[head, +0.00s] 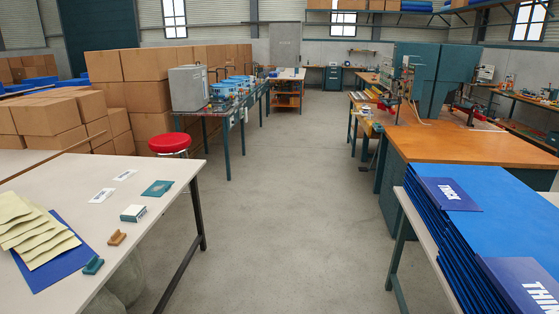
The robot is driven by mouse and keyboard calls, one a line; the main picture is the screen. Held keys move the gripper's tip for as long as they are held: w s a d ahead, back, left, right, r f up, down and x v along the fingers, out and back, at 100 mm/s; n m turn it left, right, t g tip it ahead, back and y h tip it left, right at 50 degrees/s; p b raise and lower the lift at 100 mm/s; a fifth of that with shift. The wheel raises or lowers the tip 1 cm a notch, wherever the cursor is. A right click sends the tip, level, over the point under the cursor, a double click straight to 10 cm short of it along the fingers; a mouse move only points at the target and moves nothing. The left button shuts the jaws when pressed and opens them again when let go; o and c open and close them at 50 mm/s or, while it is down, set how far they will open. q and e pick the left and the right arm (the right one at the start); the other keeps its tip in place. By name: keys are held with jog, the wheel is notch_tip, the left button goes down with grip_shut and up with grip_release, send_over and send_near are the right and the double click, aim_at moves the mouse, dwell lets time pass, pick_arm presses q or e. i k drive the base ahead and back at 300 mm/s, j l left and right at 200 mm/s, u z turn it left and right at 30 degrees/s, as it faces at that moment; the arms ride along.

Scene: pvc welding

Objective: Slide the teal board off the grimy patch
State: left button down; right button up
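A small flat teal board (158,188) with a faint pale mark lies on the pale table (60,180) at the left, near its far right corner. I see no clear grimy patch around it; any patch under it is hidden. Neither of my grippers is in view.
Two white cards (102,195), a small white-and-teal box (133,213), a brown block (117,238) and a teal block (93,265) lie nearby. Yellow sheets (35,235) rest on a blue sheet (60,265). Blue sheets (500,220) are stacked at right. The aisle floor (290,180) is clear.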

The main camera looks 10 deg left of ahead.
aim_at(157, 190)
jog(key=i+l, duration=0.1)
jog(key=i, duration=1.75)
jog(key=j+u, duration=0.05)
jog(key=j, duration=0.05)
